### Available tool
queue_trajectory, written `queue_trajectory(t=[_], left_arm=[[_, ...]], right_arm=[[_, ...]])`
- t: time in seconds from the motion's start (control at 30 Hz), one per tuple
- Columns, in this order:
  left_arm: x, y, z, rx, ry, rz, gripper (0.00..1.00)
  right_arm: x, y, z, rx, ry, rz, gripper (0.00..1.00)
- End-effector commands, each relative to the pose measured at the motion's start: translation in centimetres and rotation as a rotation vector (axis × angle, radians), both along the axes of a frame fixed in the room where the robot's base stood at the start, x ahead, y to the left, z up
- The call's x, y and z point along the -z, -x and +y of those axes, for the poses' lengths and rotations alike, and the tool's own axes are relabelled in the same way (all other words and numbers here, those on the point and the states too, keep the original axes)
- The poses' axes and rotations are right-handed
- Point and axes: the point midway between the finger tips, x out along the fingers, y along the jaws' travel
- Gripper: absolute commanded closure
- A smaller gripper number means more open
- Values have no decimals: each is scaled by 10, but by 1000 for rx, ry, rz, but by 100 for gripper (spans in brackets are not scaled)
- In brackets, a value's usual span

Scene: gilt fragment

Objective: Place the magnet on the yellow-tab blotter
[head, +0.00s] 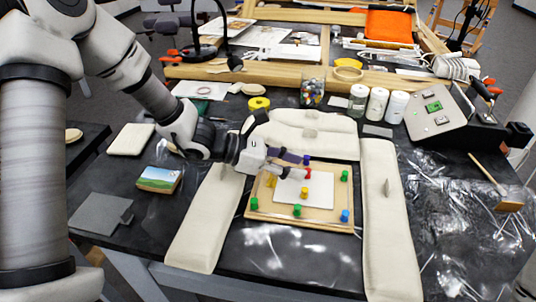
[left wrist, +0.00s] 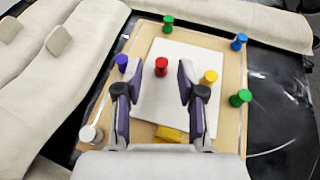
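A wooden board (head: 258,208) carries a white sheet (head: 322,184), taken as the blotter, with a yellow tab (left wrist: 170,133) at its near edge in the left wrist view. A red magnet (left wrist: 161,66) stands on the sheet; it also shows in the head view (head: 307,174). A yellow magnet (left wrist: 210,76) stands at the sheet's edge. Green magnets (left wrist: 240,97), blue magnets (left wrist: 239,41) and a white magnet (left wrist: 91,133) stand around it. My left gripper (left wrist: 155,75) is open above the board, the red magnet appearing between its fingers; contact is unclear. My right gripper is out of view.
Pale padded cushions (head: 205,220) flank the board left, right and behind. A picture block (head: 158,179) and a grey pad (head: 100,213) lie left. Jars (head: 377,104), a marble jar (head: 312,92) and a tilted panel (head: 434,110) stand behind. Clear plastic film covers the right side.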

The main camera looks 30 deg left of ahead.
Motion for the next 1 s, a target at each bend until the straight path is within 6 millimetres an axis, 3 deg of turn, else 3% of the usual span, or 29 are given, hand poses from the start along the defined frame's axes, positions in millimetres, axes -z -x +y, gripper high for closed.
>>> queue_trajectory(t=[0.2, 0.4, 1.0], left_arm=[[-25, 22, 39, -4, 9, -3, 61], [-35, 35, 60, -1, 5, -1, 61], [-32, 39, 66, -1, -1, -1, 61]], right_arm=[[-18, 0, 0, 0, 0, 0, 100], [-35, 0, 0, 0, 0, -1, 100], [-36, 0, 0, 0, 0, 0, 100]])
